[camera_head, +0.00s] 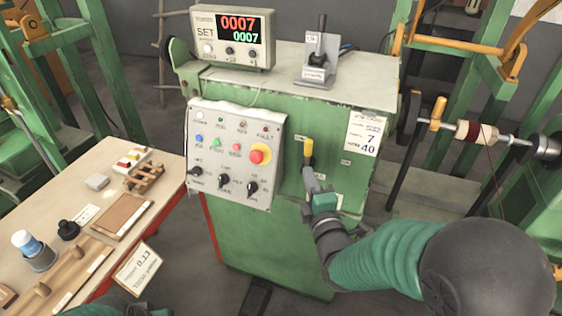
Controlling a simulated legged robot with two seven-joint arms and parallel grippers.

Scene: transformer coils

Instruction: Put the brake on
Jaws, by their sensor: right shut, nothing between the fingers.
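A green machine cabinet (250,235) stands in the middle. A short lever with a yellow handle (307,148) sticks up from its front face, right of the control panel (230,155). My right gripper (310,176) is shut and empty just below the yellow handle. Whether it touches the lever cannot be told. Another lever, with a black handle (315,48), stands upright on a grey bracket on the cabinet top. No readable label shows which lever is the brake. My left gripper does not show; only a bit of my left arm is at the bottom edge.
A counter box (232,38) reads 0007 twice. The panel holds a red emergency button (257,154), knobs and lamps. A wooden bench (160,207) with small parts is at left. At right is a shaft with a coil (478,132) and another yellow-topped lever (437,112).

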